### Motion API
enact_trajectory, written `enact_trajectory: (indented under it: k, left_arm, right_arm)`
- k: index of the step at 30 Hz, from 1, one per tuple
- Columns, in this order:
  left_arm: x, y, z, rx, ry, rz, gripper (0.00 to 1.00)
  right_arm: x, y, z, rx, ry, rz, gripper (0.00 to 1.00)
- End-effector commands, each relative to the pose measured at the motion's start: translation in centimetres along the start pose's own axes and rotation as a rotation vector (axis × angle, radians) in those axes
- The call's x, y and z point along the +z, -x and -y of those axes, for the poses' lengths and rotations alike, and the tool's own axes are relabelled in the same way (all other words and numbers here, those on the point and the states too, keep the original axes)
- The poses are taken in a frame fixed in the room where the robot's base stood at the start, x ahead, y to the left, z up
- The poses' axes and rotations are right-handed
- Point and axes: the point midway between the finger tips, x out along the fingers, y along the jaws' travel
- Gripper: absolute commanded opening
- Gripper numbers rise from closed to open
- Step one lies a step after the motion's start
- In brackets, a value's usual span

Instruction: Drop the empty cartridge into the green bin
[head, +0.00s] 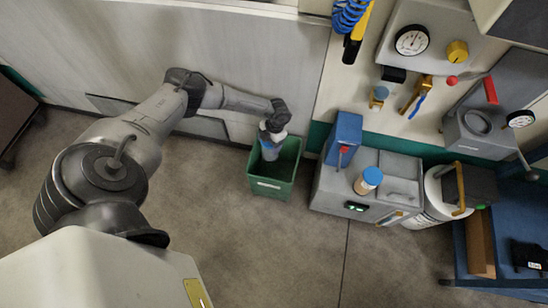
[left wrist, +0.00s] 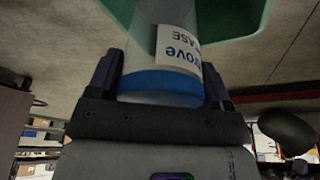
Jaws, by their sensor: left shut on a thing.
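My left gripper (head: 274,126) is shut on the cartridge (head: 269,152) and points down over the green bin (head: 270,188). In the left wrist view the cartridge (left wrist: 165,60) is see-through and looks empty, with a blue end (left wrist: 162,84) between the fingers and a white label. The lower end of the cartridge lies within the outline of the bin mouth; how deep it reaches is unclear. The green bin wall (left wrist: 240,14) shows beyond it in the left wrist view. My right gripper is not in view.
A grey machine (head: 330,192) stands right of the bin, with a blue-capped container (head: 368,180) on top and a blue block (head: 343,136) behind. A grey wall panel (head: 240,50) rises behind the bin. The floor (head: 270,250) in front is clear.

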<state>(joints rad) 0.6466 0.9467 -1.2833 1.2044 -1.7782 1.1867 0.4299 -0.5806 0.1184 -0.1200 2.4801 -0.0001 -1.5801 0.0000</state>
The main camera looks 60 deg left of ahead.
Motion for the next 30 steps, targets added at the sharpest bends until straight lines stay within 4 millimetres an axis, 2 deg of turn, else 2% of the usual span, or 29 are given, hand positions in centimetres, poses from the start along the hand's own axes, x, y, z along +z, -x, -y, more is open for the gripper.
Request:
enact_trajectory:
  k: [2, 11, 12, 19, 26, 30]
  left_arm:
    - [0.2, -0.57, 0.0, 0.0, 0.0, 0.001, 0.47]
    - [0.17, -0.51, 0.01, 0.0, 0.0, 0.001, 0.47]
    - [0.17, -0.51, 0.01, 0.0, 0.0, 0.001, 0.76]
    - [0.17, -0.53, 0.01, 0.0, 0.0, 0.0, 0.98]
    - [0.15, -0.52, 0.02, 0.0, -0.001, 0.0, 1.0]
    - [-0.06, 0.28, 0.01, 0.0, -0.001, 0.001, 1.0]
  right_arm:
    - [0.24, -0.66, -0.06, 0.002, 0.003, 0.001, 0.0]
    - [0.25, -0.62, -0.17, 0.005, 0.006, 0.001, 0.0]
    - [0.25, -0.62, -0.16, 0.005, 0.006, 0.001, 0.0]
    - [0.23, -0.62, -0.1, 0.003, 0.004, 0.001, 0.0]
    - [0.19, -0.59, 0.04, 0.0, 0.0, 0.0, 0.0]
    - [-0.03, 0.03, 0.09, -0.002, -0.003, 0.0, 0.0]
